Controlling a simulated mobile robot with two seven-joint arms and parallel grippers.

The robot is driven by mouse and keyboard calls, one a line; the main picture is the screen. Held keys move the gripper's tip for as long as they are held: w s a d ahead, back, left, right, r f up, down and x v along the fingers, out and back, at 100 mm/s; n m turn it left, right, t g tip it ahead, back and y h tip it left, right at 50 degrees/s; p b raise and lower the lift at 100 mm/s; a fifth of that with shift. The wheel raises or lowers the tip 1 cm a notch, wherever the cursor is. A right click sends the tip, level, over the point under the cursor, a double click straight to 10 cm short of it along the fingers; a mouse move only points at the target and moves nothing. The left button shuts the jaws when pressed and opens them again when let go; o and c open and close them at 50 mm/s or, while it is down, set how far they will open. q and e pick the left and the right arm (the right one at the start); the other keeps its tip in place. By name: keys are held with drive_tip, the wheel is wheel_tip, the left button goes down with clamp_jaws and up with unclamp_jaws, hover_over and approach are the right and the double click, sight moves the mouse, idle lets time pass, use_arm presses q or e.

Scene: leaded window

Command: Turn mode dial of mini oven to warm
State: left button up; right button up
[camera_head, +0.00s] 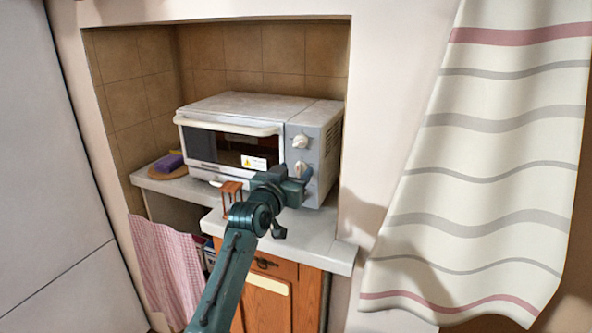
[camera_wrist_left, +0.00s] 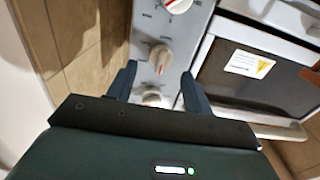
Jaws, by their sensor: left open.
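The mini oven (camera_head: 228,140) stands on the counter in the tiled niche, with its control panel (camera_head: 322,148) at the right of its door. In the head view an upper dial (camera_head: 300,141) and a middle dial (camera_head: 300,169) show; my left gripper (camera_head: 303,181) is in front of the lower panel. The left wrist view is upside down: the upper dial (camera_wrist_left: 152,97), middle dial (camera_wrist_left: 160,55) with a red pointer, and a lower dial (camera_wrist_left: 177,4) show. My left gripper (camera_wrist_left: 160,86) is open, its fingers around the dial column. Contact and the mode dial's identity cannot be told.
A small brown wooden stand (camera_head: 231,194) is on the counter (camera_head: 318,240) near my left wrist. A purple sponge (camera_head: 169,163) lies on a round board at the left. A striped curtain (camera_head: 480,180) hangs at the right. The oven door (camera_head: 222,150) is shut.

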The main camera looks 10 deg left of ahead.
use_arm(q)
drive_tip(key=shift+w+d, duration=0.15)
drive_tip(key=shift+w, duration=0.75)
drive_tip(key=shift+c, duration=0.5)
drive_tip(key=c, duration=0.9)
drive_tip(key=shift+o, duration=0.2)
